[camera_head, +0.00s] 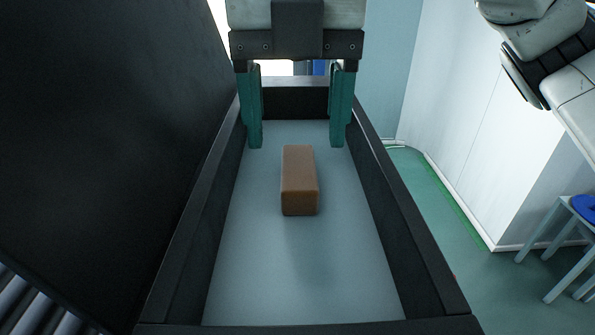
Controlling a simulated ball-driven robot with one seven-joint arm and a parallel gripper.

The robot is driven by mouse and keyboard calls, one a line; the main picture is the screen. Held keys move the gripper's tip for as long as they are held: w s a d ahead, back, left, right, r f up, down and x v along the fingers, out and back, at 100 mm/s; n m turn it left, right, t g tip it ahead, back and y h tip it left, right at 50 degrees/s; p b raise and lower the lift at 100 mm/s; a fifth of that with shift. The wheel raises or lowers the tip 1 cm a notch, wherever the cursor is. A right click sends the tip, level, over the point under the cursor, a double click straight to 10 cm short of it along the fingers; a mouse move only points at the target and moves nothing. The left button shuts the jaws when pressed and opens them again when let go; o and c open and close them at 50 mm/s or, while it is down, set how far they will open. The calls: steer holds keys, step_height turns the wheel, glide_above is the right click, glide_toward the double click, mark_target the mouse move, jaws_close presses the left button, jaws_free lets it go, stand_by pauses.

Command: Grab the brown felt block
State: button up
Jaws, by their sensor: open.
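The brown felt block (299,181) lies lengthwise on the pale grey floor of a black-walled tray, near its middle. Nothing hides it, and clear floor shows on both sides of it. My gripper (296,143) hangs at the top centre with its two green fingers pointing down. The fingers are wide apart and empty. In the picture the fingertips sit a little above the far end of the block, one to each side. The fingers look apart from the block; their exact height above it is hard to tell.
The tray's black walls (397,227) rise on all sides of the block. A tall dark panel (95,110) stands close on the left. Metal rollers (35,305) show at the lower left. A stool with a blue top (585,207) stands on the green floor at right.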

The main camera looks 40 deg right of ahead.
mark_target(299, 166)
step_height(299, 166, down, 4)
steer(key=shift+d+f, duration=0.1)
steer(key=c, duration=1.1)
